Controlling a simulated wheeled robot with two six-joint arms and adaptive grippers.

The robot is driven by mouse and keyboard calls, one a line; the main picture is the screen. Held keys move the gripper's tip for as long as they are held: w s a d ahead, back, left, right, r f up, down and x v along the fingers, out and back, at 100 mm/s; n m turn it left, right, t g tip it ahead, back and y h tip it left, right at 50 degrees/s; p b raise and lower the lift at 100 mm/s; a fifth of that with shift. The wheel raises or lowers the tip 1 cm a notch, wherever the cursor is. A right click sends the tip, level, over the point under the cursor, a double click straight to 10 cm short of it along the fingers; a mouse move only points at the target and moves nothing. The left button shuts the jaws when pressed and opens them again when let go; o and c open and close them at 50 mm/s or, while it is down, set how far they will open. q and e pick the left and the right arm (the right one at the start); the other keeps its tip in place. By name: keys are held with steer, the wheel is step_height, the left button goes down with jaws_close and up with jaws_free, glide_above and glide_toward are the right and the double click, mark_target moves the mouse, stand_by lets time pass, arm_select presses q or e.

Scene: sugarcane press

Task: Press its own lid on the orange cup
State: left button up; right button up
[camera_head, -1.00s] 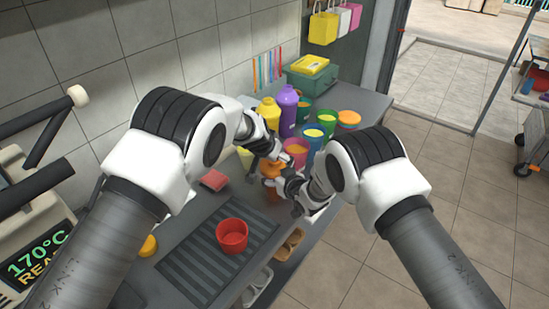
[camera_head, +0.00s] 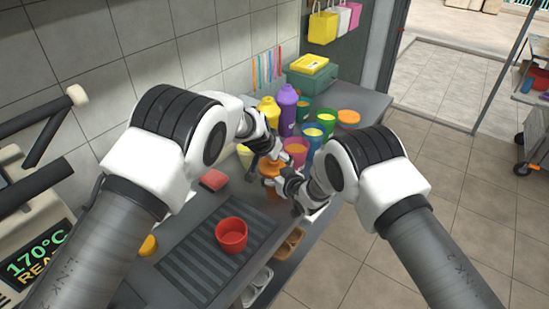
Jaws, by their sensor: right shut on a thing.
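My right gripper (camera_head: 276,183) is shut on the cup's side from the right. My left gripper (camera_head: 263,162) is just above and behind the cup's top, with its fingers apart and seemingly nothing between them. A flat orange round thing (camera_head: 348,117) lies at the back right; I cannot tell what it is.
A red cup (camera_head: 232,235) stands on the dark drip grate (camera_head: 185,262). A red block (camera_head: 213,180) lies behind it. Yellow (camera_head: 268,110) and purple (camera_head: 286,106) bottles and several coloured cups, including a pink one (camera_head: 296,150), crowd behind the grippers. The press is at left.

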arm_select(q)
steer(key=shift+s+a+f, duration=0.25)
steer(key=shift+a+f, duration=0.05)
steer(key=shift+f, duration=0.15)
steer(key=shift+c, duration=0.2)
arm_select(e)
steer(key=shift+w+d+r, duration=0.3)
steer(key=shift+w+r, duration=0.05)
steer(key=shift+w, duration=0.05)
arm_select(q)
steer(key=o, duration=0.6)
steer(key=shift+d, duration=0.1)
arm_select(e)
steer(key=shift+a+f, duration=0.1)
steer(key=shift+a, duration=0.05)
arm_select(q)
steer(key=shift+d+r, duration=0.1)
steer(key=shift+d, duration=0.05)
arm_select(e)
steer(key=shift+s+a, duration=0.1)
steer(key=shift+a, duration=0.05)
steer(key=shift+s+f, duration=0.1)
steer(key=shift+f, duration=0.1)
arm_select(q)
steer(key=r, duration=1)
steer(key=shift+w+r, duration=0.15)
steer(key=shift+w, duration=0.1)
